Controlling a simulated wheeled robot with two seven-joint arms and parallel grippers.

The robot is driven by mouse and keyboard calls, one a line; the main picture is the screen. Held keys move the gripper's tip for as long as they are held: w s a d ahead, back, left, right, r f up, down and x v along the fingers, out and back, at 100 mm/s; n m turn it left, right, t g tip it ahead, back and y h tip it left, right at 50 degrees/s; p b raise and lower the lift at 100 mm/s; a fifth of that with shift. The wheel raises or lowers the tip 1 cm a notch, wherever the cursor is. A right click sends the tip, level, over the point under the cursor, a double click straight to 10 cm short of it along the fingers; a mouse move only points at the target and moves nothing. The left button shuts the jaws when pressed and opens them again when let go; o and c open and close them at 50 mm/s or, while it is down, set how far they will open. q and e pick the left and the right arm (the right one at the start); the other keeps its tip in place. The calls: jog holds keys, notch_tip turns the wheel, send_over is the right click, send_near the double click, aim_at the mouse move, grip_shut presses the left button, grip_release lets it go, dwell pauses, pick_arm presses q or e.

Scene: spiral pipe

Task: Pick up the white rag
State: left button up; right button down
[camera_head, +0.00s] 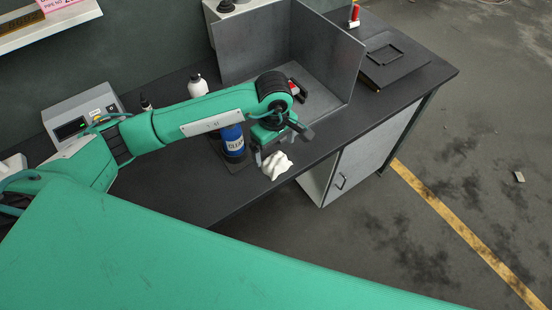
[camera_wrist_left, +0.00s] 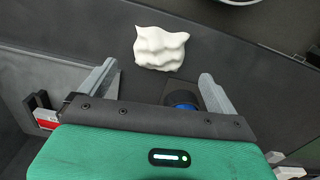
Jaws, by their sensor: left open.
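The white rag (camera_head: 277,165) lies crumpled on the dark bench top near its front edge in the head view. In the left wrist view the rag (camera_wrist_left: 160,49) sits beyond the fingertips, roughly centred between them. My left gripper (camera_head: 268,152) is just above and behind the rag, apart from it as far as I can see. In the left wrist view its two fingers (camera_wrist_left: 157,80) are spread wide with nothing between them. My right gripper is not in view.
A white bottle (camera_head: 198,86) stands behind my arm. A grey panelled booth (camera_head: 325,45) rises at the back. A dark flat case (camera_head: 393,62) lies at the right.

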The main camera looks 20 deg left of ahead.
aim_at(276, 159)
pick_arm(q)
jog(key=shift+f, duration=0.25)
jog(key=shift+s+d+f+p, duration=0.1)
jog(key=shift+f+p, duration=0.4)
jog(key=shift+p, duration=0.05)
notch_tip(276, 159, down, 3)
jog(key=shift+d+f+p, duration=0.1)
jog(key=shift+f+p, duration=0.1)
jog(key=shift+p, duration=0.55)
jog(key=shift+f, duration=0.4)
jog(key=c, duration=1.1)
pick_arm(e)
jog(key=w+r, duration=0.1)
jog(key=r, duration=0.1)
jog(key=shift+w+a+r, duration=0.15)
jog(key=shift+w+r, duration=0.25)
